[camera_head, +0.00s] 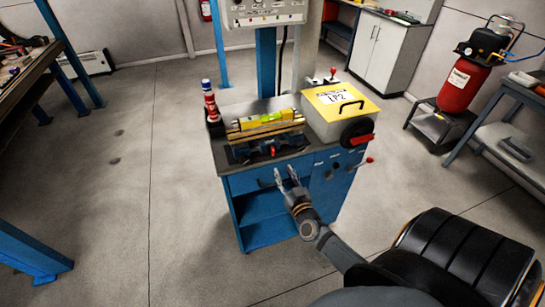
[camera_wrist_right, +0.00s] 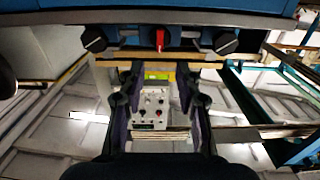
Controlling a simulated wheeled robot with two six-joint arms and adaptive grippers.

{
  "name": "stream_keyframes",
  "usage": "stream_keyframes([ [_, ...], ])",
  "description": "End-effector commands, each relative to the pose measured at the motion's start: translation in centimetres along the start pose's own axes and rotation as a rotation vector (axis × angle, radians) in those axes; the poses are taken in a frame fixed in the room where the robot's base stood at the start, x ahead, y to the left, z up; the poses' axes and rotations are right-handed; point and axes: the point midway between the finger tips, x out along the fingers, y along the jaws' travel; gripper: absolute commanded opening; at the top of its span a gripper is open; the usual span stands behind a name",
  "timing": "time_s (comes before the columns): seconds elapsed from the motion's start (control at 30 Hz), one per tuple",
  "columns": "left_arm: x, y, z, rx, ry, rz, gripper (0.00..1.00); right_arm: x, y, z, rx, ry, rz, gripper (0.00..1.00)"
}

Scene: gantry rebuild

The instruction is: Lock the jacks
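No part is plainly labelled as a jack. The blue bench (camera_head: 242,184) carries a low fixture with a red lever (camera_head: 272,150) on its front. A red-handled lever (camera_head: 369,160) sticks out of the bench's right side, and a red handle with a black hub (camera_head: 360,138) sits above it. My right gripper (camera_head: 285,174) is open and empty, in front of the bench below the fixture. In the right wrist view its spread fingers (camera_wrist_right: 160,85) are below a red lever (camera_wrist_right: 160,39), between a left black knob (camera_wrist_right: 94,40) and a right black knob (camera_wrist_right: 226,41). My left gripper is out of view.
A yellow level (camera_head: 267,119) rests on wooden strips on the fixture. A yellow-lidded box (camera_head: 326,122) stands at the bench's right, bottles (camera_head: 210,101) at its left. A red compressor (camera_head: 464,85) stands at far right. The floor (camera_head: 150,200) left of the bench is clear.

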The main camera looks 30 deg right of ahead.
Motion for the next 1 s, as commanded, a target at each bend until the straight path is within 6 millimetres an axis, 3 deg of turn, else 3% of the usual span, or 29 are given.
stream_keyframes([
  [0.13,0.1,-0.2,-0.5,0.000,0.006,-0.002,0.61,2.9,0.0,-0.1,-0.001,0.003,0.000,0.34],
  [0.3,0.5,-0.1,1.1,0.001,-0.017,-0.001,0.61,6.5,0.0,0.1,0.000,0.002,0.000,0.34],
  [0.5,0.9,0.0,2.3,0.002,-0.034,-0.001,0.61,9.2,-0.1,0.1,0.000,0.000,-0.001,0.34],
  [0.87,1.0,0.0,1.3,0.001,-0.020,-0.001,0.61,9.8,-0.1,0.1,0.000,-0.002,-0.002,0.33],
  [1.0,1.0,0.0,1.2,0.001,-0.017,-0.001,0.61,9.8,-0.1,0.1,0.000,-0.002,-0.002,0.14],
])
